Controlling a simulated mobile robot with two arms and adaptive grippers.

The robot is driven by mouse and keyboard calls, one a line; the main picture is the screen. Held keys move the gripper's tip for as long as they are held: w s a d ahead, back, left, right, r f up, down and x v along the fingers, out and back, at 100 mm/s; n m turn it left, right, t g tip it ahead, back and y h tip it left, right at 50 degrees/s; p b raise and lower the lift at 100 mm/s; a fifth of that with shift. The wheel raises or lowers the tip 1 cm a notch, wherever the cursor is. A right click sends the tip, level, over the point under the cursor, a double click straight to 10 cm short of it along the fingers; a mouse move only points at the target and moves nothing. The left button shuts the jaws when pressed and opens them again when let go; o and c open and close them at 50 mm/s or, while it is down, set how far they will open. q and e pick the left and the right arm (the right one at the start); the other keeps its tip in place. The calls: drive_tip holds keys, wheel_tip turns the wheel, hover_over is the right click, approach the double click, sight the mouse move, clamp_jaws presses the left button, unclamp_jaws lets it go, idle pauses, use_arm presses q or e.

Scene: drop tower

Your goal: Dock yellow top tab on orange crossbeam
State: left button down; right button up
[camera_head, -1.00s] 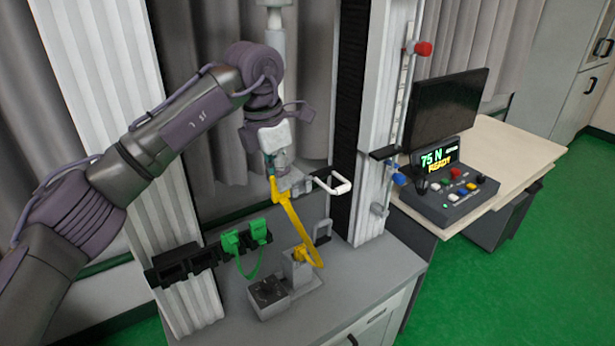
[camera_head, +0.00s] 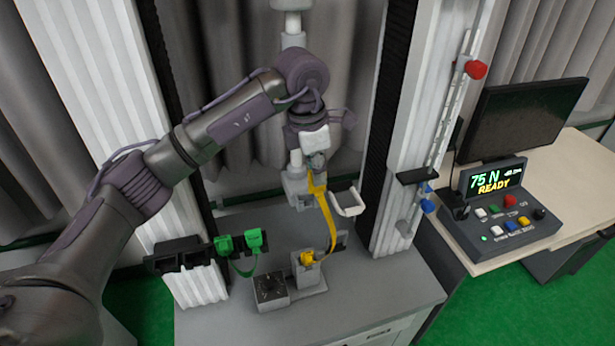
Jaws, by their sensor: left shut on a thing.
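My left gripper (camera_head: 317,167) comes down from above and is shut on the yellow top tab (camera_head: 317,187). From this tab a yellow strap (camera_head: 331,225) hangs in a curve to a yellow lower tab (camera_head: 307,258) at a grey block on the bench. The gripper and tab are close beside a light grey fixture (camera_head: 295,186) under the vertical rod; I cannot tell whether they touch. No clearly orange crossbeam can be made out; the gripper may hide part of it. My right gripper is not in view.
A white U-shaped handle (camera_head: 349,203) sticks out right of the tab. Green tabs on a green strap (camera_head: 254,241) hang by a black holder (camera_head: 180,254) at left. A white column (camera_head: 422,130) stands at right, then a control box (camera_head: 500,210) reading "75 N READY".

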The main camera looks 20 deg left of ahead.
use_arm(q)
drive_tip(key=w+a+f, duration=0.1)
drive_tip(key=w+a+f+p, duration=0.1)
drive_tip(key=shift+w+a, duration=0.1)
drive_tip(key=shift+a, duration=0.2)
drive_tip(key=shift+a+f, duration=0.1)
drive_tip(key=shift+f, duration=0.2)
wheel_tip(320, 180, down, 3)
drive_tip(key=shift+f+p, duration=0.1)
drive_tip(key=shift+p, duration=1)
drive_tip(key=shift+f, duration=0.2)
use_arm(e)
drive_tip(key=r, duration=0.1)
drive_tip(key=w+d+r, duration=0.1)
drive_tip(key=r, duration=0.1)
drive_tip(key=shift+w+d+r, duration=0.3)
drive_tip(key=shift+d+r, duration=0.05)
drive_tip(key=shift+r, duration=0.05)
use_arm(q)
drive_tip(key=shift+f, duration=0.1)
drive_tip(key=shift+f+b, duration=0.2)
drive_tip(key=shift+b, duration=0.15)
drive_tip(key=c, duration=1.2)
unclamp_jaws()
drive_tip(key=shift+r, duration=0.1)
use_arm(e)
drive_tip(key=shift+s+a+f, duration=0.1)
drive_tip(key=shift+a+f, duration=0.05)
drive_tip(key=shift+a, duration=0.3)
